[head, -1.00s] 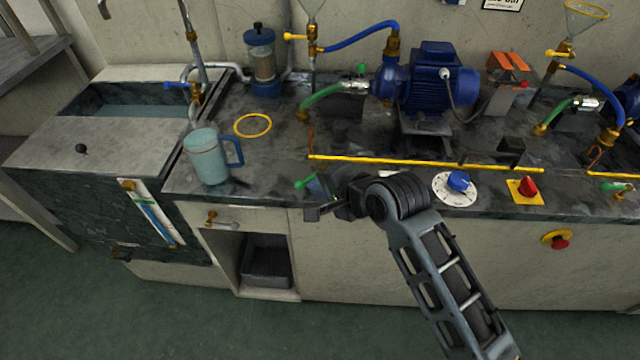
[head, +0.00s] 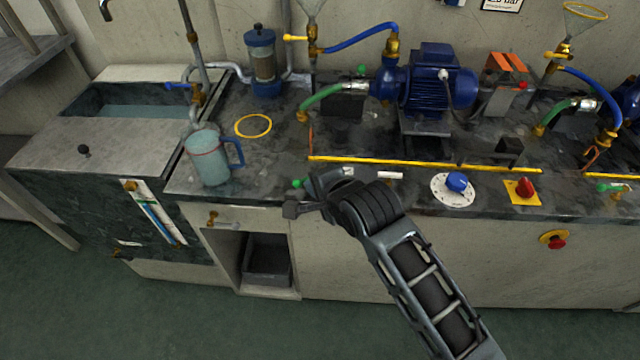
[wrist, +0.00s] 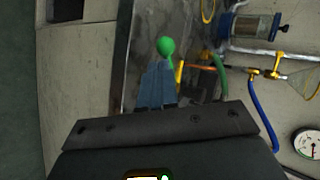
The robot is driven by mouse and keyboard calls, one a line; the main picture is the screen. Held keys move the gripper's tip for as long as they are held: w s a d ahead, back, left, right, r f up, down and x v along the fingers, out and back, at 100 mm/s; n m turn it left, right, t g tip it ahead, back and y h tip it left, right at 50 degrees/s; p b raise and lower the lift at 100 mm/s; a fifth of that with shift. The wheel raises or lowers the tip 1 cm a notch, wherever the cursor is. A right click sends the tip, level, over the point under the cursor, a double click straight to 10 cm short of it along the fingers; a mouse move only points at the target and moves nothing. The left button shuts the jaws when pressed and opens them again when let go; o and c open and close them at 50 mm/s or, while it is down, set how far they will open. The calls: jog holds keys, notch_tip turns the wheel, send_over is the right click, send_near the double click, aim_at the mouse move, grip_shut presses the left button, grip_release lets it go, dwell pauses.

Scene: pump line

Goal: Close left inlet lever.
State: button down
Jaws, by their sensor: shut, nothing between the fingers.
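The left inlet lever has a green knob (head: 298,183) at the front edge of the counter, left of the yellow strip. Most of its handle and its valve are hidden behind my gripper (head: 312,184) in the head view. In the wrist view, the green knob (wrist: 166,46) is just beyond the tips of my gripper (wrist: 157,68), whose bluish fingers are together with nothing held between them. The fingertips are very close to the knob; I cannot tell whether they touch it.
A blue-handled jug (head: 209,158) stands left of my gripper. A yellow ring (head: 253,126) lies behind it. A blue dial knob (head: 457,182) and a red switch (head: 525,187) are to the right. A blue pump (head: 435,85) stands further back.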

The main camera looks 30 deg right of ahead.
aim_at(300, 180)
jog(key=m+h+b, duration=0.1)
jog(key=w+a+m+h+b, duration=0.1)
jog(key=m+h, duration=0.1)
jog(key=shift+w+a+f, duration=0.1)
jog(key=shift+w+f, duration=0.1)
jog(key=m+h+b, duration=0.1)
jog(key=w+m+g+b, duration=0.1)
jog(key=shift+a+h+b, duration=0.2)
jog(key=shift+h+b, duration=0.2)
jog(key=shift+w+r, duration=0.1)
jog(key=shift+w+a+r+b, duration=0.1)
jog(key=shift+w+a+b, duration=0.15)
jog(key=shift+b, duration=0.15)
jog(key=shift+s+d, duration=0.1)
jog(key=shift+s, duration=0.05)
